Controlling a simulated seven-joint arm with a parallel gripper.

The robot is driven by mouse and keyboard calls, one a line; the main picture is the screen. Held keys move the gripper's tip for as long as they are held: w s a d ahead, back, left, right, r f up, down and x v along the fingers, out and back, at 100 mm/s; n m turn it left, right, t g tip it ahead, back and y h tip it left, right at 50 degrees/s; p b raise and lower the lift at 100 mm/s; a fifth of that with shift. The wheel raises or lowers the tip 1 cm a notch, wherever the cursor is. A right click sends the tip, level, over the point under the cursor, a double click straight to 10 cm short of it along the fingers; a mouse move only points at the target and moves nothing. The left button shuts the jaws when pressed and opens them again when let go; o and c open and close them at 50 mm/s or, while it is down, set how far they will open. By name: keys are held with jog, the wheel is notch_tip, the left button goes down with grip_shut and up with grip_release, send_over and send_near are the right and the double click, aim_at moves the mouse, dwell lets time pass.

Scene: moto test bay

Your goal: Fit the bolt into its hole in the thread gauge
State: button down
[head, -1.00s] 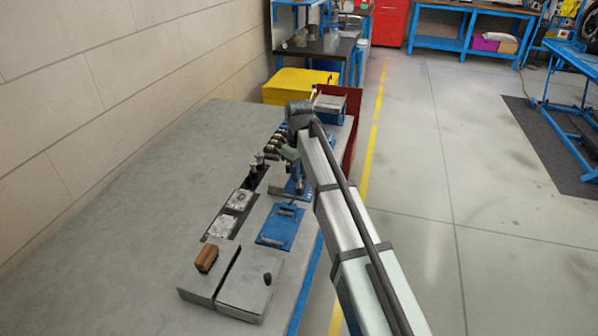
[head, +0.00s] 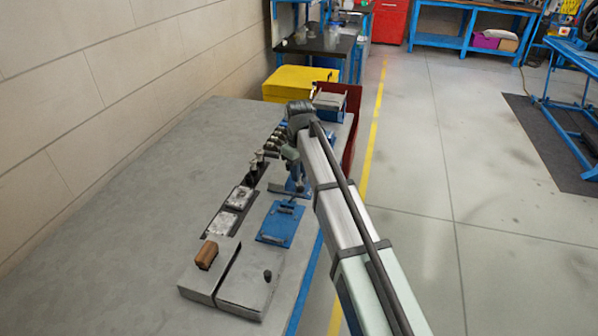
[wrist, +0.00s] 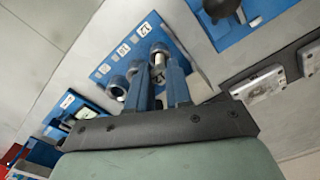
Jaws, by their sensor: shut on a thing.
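My gripper (wrist: 160,85) is shut on the bolt (wrist: 158,62), a small silvery piece between the two blue fingers in the wrist view. The thread gauge (wrist: 108,70) is a blue plate with white number labels and a row of dark round collars. The bolt is at the collar farthest right in that row; whether it is inside the hole or just above it cannot be told. In the head view my wrist (head: 297,120) is over the right side of the bench, and the arm hides the gauge and the bolt there.
A grey bench (head: 130,210) has wide free room on its left. A dark rack of upright pieces (head: 270,145), metal blocks (head: 222,222), a blue plate with a handle (head: 280,222) and grey boxes (head: 247,282) line its right side. A yellow box (head: 298,82) stands beyond.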

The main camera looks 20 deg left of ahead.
jog(key=c, duration=1)
grip_release()
jog(key=shift+o, duration=0.2)
jog(key=shift+r, duration=0.15)
jog(key=shift+r, duration=3.35)
